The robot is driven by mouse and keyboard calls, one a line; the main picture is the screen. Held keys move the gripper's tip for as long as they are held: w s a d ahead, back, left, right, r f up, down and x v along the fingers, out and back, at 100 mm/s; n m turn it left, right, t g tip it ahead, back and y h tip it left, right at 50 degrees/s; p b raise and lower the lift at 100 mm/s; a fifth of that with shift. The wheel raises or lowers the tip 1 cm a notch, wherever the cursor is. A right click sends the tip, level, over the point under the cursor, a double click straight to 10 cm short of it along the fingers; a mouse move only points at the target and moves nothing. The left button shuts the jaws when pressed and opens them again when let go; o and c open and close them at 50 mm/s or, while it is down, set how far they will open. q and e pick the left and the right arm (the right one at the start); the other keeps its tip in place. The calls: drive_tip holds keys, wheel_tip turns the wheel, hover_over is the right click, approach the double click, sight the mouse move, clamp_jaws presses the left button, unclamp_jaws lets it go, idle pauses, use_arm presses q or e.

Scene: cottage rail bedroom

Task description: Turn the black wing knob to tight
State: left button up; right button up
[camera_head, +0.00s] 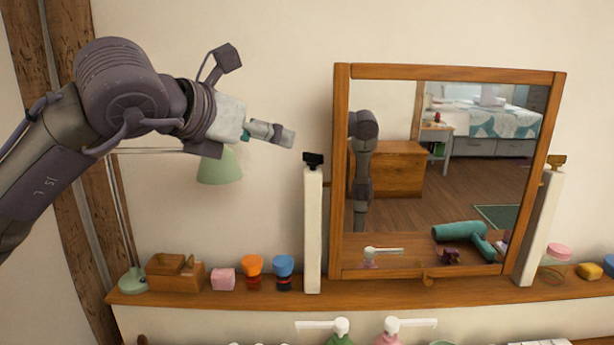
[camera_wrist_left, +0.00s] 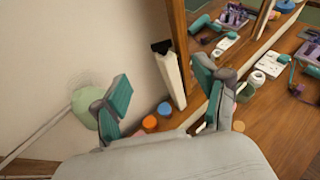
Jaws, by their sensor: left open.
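The black wing knob (camera_head: 314,159) sits on top of the white left post (camera_head: 312,230) of the tilting mirror (camera_head: 450,74). My left gripper (camera_head: 280,134) is up and to the left of the knob, against the pale wall, apart from it. In the left wrist view the knob (camera_wrist_left: 161,47) shows beyond and between the two spread teal-padded fingers (camera_wrist_left: 165,100), with nothing between the pads. The gripper is open and empty. My right gripper is not in view.
A brass-coloured knob (camera_head: 556,161) tops the right post. A green lamp (camera_head: 219,168) stands left, its shade below my arm. A wooden box (camera_head: 174,272), pink block (camera_head: 223,279), orange-topped jar (camera_head: 252,267) and blue-topped jar (camera_head: 284,268) line the shelf (camera_head: 380,291). The mirror reflects the room.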

sight(312, 157)
use_arm(q)
drive_tip(key=p+x, duration=0.1)
drive_tip(key=x, duration=0.3)
drive_tip(key=p+x, duration=0.1)
drive_tip(key=x, duration=0.3)
drive_tip(key=p+x, duration=0.1)
drive_tip(key=x, duration=0.3)
drive_tip(key=shift+w+f, duration=0.1)
drive_tip(key=shift+f, duration=0.35)
drive_tip(key=shift+p+x, duration=0.4)
drive_tip(key=shift+x, duration=0.45)
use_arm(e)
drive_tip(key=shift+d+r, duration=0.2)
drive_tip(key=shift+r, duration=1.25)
use_arm(q)
drive_tip(key=shift+c, duration=0.2)
drive_tip(key=c, duration=1.1)
